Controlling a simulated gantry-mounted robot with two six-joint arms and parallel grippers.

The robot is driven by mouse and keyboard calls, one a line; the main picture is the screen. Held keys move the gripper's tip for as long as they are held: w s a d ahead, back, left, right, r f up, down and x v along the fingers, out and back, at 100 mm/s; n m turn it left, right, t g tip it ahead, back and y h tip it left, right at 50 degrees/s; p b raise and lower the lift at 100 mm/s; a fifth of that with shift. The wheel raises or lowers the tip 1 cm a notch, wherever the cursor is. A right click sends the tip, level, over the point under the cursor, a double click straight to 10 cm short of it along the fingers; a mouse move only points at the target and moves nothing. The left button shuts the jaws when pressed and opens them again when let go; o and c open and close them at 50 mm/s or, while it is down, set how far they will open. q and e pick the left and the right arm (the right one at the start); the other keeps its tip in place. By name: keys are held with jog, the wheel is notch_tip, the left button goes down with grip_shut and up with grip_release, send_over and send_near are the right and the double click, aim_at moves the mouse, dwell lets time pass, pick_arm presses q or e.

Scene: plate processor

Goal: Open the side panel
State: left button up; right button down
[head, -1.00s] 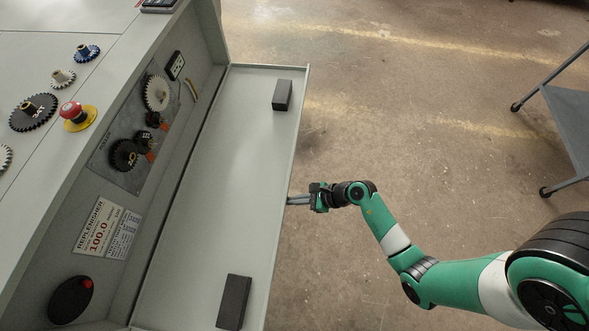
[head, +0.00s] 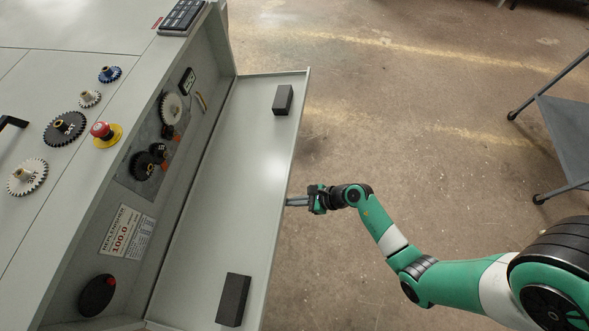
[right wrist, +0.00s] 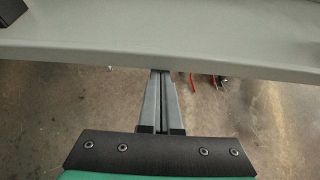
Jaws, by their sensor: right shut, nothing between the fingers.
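The side panel (head: 222,180) is a long grey panel hinged along its lower edge on the machine. It is swung down and outward, with its inner face and two black blocks showing upward. My right gripper (head: 290,201) is shut and empty at the panel's outer edge, roughly midway along it. In the right wrist view the shut fingers (right wrist: 161,100) point at the panel's edge (right wrist: 160,52), and their tips reach its underside or rim; I cannot tell if they touch. My left gripper is not in view.
The open compartment shows gears (head: 171,108), a replenisher label (head: 127,232) and a black round knob (head: 97,295). A red emergency button (head: 101,130) and several gears sit on the machine top. A grey cart (head: 570,130) stands at far right. The floor between is clear.

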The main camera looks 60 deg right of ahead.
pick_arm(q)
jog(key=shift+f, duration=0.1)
